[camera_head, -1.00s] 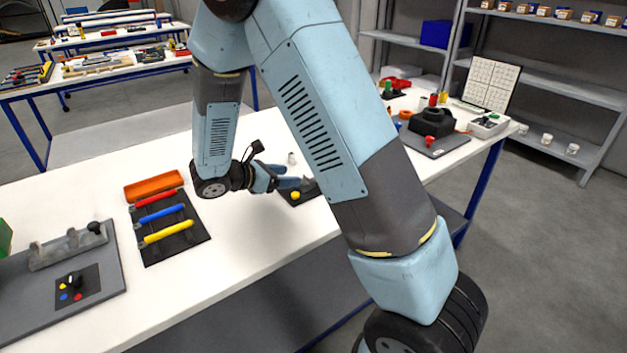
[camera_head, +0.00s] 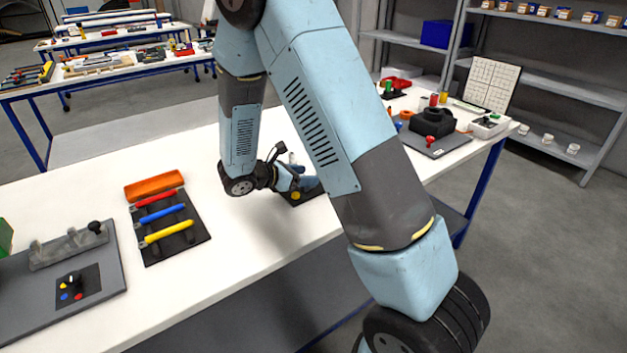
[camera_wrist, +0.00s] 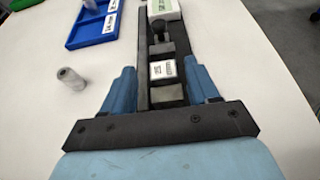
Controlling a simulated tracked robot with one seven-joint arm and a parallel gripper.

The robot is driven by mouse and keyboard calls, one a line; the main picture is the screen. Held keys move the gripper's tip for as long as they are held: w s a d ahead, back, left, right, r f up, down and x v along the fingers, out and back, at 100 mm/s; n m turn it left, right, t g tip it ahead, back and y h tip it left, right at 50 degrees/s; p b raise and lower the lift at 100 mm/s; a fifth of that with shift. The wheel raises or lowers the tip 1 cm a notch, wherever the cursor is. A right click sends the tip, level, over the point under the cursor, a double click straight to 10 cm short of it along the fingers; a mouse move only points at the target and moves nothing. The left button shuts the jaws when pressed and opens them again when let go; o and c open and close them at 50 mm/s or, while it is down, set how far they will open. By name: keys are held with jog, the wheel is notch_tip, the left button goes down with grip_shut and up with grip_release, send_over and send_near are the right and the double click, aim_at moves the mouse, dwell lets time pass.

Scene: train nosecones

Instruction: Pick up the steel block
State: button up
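In the wrist view my gripper (camera_wrist: 163,82) has its two blue fingers spread apart, with no contact on anything visible. Between them in the picture runs a narrow dark strip with a grey block-like piece (camera_wrist: 161,48), a white label (camera_wrist: 163,70) with dark print, and another grey piece (camera_wrist: 167,93) nearer the palm. I cannot tell for sure which grey piece is the steel block. In the head view my gripper (camera_head: 298,183) is low over the table by a small dark mat (camera_head: 302,197), largely hidden behind my arm.
On the white table (camera_head: 235,245) are an orange tray (camera_head: 154,187), a black mat with red, blue and yellow handles (camera_head: 172,232), and a grey fixture plate (camera_head: 105,285) at left.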

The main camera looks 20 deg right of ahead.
grip_shut()
dwell(0.3)
